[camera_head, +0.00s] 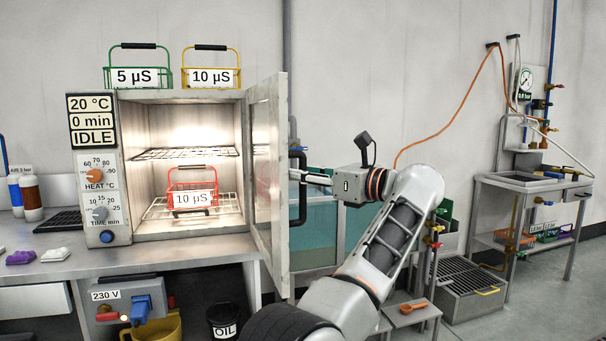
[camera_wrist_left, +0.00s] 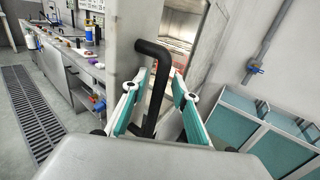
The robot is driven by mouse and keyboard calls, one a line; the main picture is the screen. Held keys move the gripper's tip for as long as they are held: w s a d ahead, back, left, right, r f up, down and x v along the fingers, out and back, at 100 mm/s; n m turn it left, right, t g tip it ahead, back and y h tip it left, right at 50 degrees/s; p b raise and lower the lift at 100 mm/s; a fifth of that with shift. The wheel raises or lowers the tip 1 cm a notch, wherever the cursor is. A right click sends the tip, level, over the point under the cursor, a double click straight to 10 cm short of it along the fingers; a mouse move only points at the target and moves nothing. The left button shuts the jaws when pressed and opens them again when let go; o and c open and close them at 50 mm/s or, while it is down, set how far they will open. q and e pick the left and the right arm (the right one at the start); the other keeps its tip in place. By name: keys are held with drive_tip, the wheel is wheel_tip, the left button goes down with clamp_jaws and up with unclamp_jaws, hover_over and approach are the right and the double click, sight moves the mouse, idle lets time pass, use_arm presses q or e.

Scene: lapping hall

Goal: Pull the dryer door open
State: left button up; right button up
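The dryer (camera_head: 180,236) stands on the bench with its door (camera_head: 266,175) swung wide open to the right, roughly square to the front. The lit chamber shows two wire shelves and a red basket (camera_head: 193,199) marked 10 µS on the lower one. The black bar handle (camera_head: 299,210) is on the door's outer face; it also shows in the left wrist view (camera_wrist_left: 152,48). My left gripper (camera_head: 303,175) is at the handle. In the left wrist view, its teal-padded fingers (camera_wrist_left: 160,82) are apart, with the handle between them and gaps visible. My right gripper is not in view.
A green basket (camera_head: 137,77) and a yellow basket (camera_head: 211,77) stand on the dryer. Below the bench are a blue plug box (camera_head: 141,307) and an oil bucket (camera_head: 223,322). A teal-panelled cabinet (camera_head: 314,238) stands behind the door. A sink stand (camera_head: 530,184) is at right.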

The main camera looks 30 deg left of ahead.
use_arm(q)
drive_tip(key=shift+r, duration=0.2)
drive_tip(key=shift+s+r, duration=0.1)
drive_tip(key=shift+r, duration=4.7)
drive_tip(key=shift+a, duration=0.1)
